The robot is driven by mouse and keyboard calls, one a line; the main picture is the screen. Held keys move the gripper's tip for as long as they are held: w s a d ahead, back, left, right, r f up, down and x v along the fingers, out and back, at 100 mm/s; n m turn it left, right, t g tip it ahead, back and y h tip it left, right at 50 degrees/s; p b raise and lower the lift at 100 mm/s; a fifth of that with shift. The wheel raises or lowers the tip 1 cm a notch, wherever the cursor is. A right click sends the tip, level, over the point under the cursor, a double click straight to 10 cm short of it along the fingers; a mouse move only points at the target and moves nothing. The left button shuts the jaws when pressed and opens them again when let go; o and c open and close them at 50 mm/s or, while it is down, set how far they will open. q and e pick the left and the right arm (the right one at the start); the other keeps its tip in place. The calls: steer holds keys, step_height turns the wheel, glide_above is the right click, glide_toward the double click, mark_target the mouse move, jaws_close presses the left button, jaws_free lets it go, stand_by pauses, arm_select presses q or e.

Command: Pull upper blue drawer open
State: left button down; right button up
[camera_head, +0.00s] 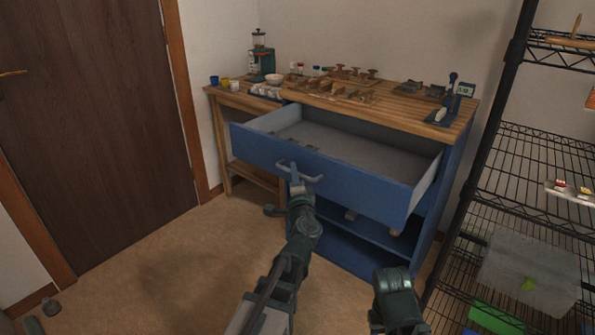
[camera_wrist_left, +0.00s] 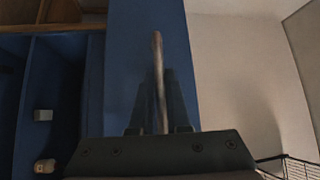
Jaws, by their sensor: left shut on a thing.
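The upper blue drawer (camera_head: 350,181) is pulled far out of the blue cabinet in the head view, and its grey inside is visible. Its metal handle (camera_head: 311,178) is on the front face. In the left wrist view the handle (camera_wrist_left: 158,80) runs between the two dark fingers (camera_wrist_left: 160,115), in front of the blue drawer front (camera_wrist_left: 130,60). My right arm shows at the bottom of the head view, but its fingers cannot be made out.
The wooden worktop (camera_head: 400,110) above the drawer holds tools, bowls and a blender (camera_head: 262,58). Open blue shelves (camera_head: 355,243) lie below. A black wire rack (camera_head: 520,170) stands close on the right.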

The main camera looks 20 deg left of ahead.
arm_select(q)
steer(key=c, duration=0.9)
jaws_free()
